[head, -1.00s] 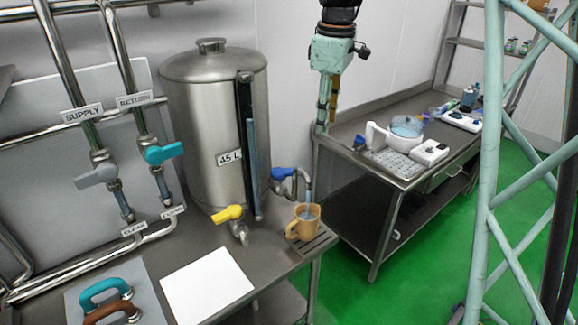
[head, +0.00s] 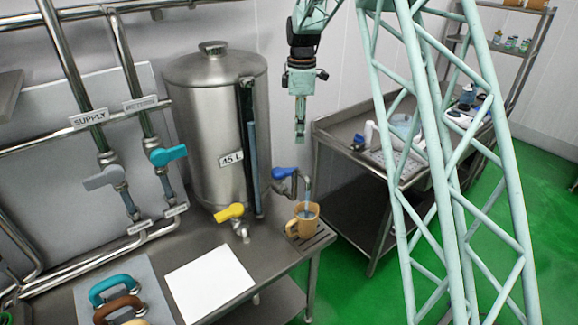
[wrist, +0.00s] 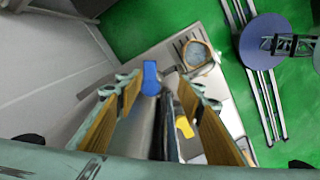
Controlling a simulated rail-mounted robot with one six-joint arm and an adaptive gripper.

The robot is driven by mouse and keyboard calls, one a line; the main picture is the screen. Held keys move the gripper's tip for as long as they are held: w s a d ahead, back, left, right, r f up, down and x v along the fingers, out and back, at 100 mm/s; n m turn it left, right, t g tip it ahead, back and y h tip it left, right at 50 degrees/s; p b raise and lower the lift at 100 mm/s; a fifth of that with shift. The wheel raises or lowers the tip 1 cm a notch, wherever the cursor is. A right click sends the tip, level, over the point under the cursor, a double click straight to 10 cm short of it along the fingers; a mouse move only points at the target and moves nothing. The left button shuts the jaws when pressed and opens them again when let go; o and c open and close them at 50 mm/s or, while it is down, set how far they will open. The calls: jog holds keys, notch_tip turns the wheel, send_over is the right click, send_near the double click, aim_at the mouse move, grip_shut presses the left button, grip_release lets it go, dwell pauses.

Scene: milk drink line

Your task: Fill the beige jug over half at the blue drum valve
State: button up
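The beige jug (head: 303,222) stands upright on the drain grate (head: 318,238) under the spout of the steel drum (head: 205,130), marked 45 L. A pale stream shows between the spout and the jug's mouth. The blue drum valve (head: 284,173) sits on the outlet pipe. My gripper (head: 299,138) hangs in the air above the valve, apart from it and empty. The wrist view shows its two fingers spread, with the blue valve (wrist: 150,78) between them farther down and the jug (wrist: 197,55) beyond.
A yellow valve (head: 229,212) is on the drum's front. A white sheet (head: 208,284) and several coloured handles (head: 112,290) lie on the bench. Supply pipes with a teal valve (head: 168,155) stand at left. A second steel table (head: 345,135) holds instruments behind at right.

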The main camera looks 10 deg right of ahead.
aim_at(285, 172)
jog(key=w+a+f+n+p, duration=0.1)
jog(key=w+f, duration=0.2)
jog(key=f, duration=0.1)
jog(key=shift+w+a+f+n, duration=0.25)
jog(key=shift+w+a+n, duration=0.05)
jog(key=shift+a, duration=0.1)
jog(key=shift+f, duration=0.1)
jog(key=shift+f+p, duration=1)
jog(key=shift+f, duration=5.8)
jog(key=c, duration=1.1)
jog(key=shift+c, duration=0.2)
